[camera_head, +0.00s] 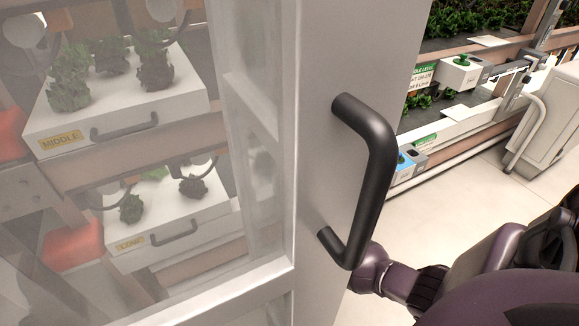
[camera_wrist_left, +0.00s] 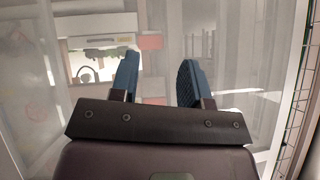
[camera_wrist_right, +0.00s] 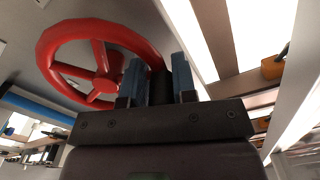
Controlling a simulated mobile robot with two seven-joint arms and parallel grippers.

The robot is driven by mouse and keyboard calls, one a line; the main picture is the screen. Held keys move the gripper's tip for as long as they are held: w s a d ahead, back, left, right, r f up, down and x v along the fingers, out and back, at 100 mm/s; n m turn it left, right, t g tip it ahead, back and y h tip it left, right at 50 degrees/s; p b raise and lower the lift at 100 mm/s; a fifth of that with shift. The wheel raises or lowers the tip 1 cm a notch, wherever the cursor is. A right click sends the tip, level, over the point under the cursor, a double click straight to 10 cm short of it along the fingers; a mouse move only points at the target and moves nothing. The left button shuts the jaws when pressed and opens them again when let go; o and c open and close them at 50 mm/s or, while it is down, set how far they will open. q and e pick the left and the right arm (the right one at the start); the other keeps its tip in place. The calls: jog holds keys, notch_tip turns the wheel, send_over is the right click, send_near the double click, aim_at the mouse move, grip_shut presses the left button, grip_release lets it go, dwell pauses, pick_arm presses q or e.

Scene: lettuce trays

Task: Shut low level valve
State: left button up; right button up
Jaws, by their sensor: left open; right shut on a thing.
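A white box with a green knob (camera_head: 461,62) and a green level label sits higher. A grey-framed door (camera_head: 320,60) with a black handle (camera_head: 378,170) fills the middle. My right gripper (camera_wrist_right: 158,85) is shut on a dark upright bar, likely a door handle; the door hides the gripper in the head view. My left gripper (camera_wrist_left: 157,80) is open and empty, facing the see-through panel, and is outside the head view.
Behind the panel (camera_head: 250,180), white drawers labelled MIDDLE (camera_head: 90,122) and LOW (camera_head: 165,235) hold lettuces. A red handwheel (camera_wrist_right: 105,62) is close to my right gripper. A light grey cabinet (camera_head: 545,125) stands at the right. The pale floor (camera_head: 480,190) is clear between.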

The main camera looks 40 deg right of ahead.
jog(key=m, duration=0.2)
jog(key=shift+s+r+m, duration=0.25)
jog(key=shift+m, duration=0.15)
jog(key=m, duration=0.1)
jog(key=d+r+m, duration=0.1)
jog(key=m, duration=0.2)
jog(key=shift+s+d+r+b, duration=0.2)
jog(key=shift+d+b, duration=0.05)
jog(key=shift+b, duration=0.05)
pick_arm(q)
jog(key=shift+w+a+f+t+b, duration=0.1)
jog(key=shift+a+t+b, duration=0.15)
jog(key=shift+t+b, duration=0.5)
pick_arm(e)
jog(key=shift+s+d+r+m, duration=0.1)
jog(key=shift+d+r+m, duration=0.3)
jog(key=shift+m, duration=0.75)
jog(key=shift+s+d+r+m, duration=0.1)
jog(key=shift+d+m, duration=0.55)
jog(key=shift+m, duration=0.55)
jog(key=shift+d+r+m, duration=0.25)
jog(key=shift+d+m, duration=0.25)
jog(key=shift+m, duration=0.65)
pick_arm(q)
jog(key=shift+f, duration=0.1)
pick_arm(e)
jog(key=shift+r, duration=0.1)
